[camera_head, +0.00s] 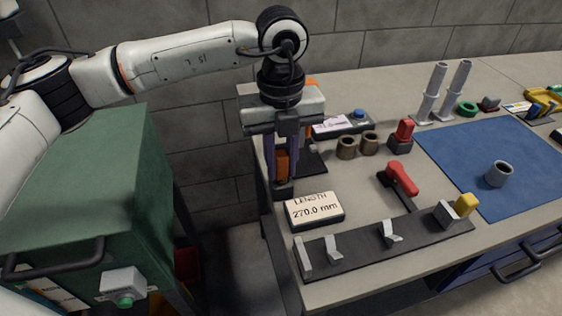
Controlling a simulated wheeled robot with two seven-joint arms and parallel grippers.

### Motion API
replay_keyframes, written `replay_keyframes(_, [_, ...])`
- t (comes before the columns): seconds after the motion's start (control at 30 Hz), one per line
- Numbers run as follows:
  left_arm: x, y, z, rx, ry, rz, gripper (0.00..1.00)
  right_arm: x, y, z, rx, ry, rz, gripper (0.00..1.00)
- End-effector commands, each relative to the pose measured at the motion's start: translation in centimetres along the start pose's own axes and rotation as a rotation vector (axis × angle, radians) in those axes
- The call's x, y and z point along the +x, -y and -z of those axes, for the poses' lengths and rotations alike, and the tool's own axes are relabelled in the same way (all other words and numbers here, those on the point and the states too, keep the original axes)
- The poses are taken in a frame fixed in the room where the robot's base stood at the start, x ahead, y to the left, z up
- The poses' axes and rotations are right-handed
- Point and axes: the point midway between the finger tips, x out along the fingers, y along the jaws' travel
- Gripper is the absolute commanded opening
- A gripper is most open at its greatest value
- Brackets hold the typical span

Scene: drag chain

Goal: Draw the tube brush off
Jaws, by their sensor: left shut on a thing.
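My left gripper (283,174) points down at the left end of the bench, beside the length sign. It is shut on an orange piece (282,163) that shows between its fingers. A dark block (284,190) shows just below the fingertips; I cannot tell whether they touch. I cannot make out a tube brush for certain; the gripper hides much of what it holds. Two grey tubes (432,88) stand upright at the back of the bench. My right gripper is not in view.
A sign reading 270.0 mm (314,211) stands behind a dark rail (350,255) with metal stops. A red-handled lever (402,178), two brown rings (346,148) and a red-topped block (403,132) are nearby. A grey ring (498,173) lies on the blue mat (465,150).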

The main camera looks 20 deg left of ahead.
Motion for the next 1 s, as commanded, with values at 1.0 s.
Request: replay_keyframes(1.0, [-4.2,0.0,0.0,0.000,0.000,0.001,0.00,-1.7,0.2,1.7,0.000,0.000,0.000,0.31])
